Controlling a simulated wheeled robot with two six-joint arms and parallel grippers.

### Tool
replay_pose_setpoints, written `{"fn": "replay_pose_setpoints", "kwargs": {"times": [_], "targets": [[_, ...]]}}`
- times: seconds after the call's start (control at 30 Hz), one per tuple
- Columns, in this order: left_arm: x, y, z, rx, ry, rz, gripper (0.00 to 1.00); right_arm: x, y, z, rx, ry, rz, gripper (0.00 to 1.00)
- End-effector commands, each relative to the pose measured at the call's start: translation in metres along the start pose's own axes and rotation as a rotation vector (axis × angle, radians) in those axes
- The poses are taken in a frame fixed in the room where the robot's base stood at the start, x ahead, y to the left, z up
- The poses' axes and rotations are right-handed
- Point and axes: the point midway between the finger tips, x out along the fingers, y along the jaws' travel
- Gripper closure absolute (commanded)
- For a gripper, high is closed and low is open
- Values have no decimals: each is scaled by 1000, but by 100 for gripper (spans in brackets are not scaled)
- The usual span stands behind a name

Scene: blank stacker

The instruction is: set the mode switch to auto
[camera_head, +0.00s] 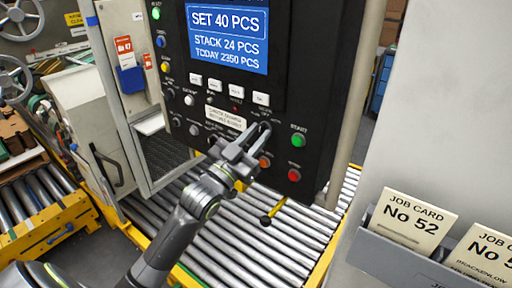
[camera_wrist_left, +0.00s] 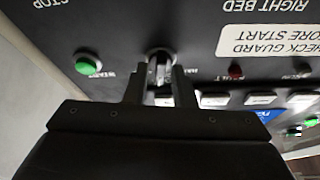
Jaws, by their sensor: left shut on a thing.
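The control panel (camera_head: 225,120) is black with a lit blue screen. My left gripper (camera_head: 258,133) reaches up to its lower right part, left of the green start button (camera_head: 298,140). The fingers mostly hide this knob in the head view. Its labels are too small or covered to read, so its setting cannot be told. My right gripper is not in view.
A red button (camera_head: 294,175) and an orange one (camera_head: 264,162) sit close to the gripper. White keys and several small knobs are to its left. A roller conveyor (camera_head: 225,228) runs below the panel. A job card holder (camera_head: 400,248) stands at the right.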

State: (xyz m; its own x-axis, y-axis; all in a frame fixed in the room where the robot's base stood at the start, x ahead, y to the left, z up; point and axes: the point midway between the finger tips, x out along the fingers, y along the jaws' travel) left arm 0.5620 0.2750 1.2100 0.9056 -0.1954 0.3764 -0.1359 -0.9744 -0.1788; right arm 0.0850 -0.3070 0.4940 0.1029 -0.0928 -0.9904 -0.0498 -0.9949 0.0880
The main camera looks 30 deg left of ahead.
Motion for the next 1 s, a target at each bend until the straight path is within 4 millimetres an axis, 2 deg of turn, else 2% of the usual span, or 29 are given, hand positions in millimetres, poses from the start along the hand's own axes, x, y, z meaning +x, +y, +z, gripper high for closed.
{"fn": "replay_pose_setpoints", "kwargs": {"times": [0.03, 0.5, 0.7, 1.0], "targets": [[-3, 1, 7, 36, 3, 15, 100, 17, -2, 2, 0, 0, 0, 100], [-2, -1, 5, 379, 0, 156, 100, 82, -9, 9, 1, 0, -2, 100], [-1, -2, 3, 487, 0, 201, 100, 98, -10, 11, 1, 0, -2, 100], [0, -3, 1, 565, -2, 234, 100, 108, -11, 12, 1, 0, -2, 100]]}}
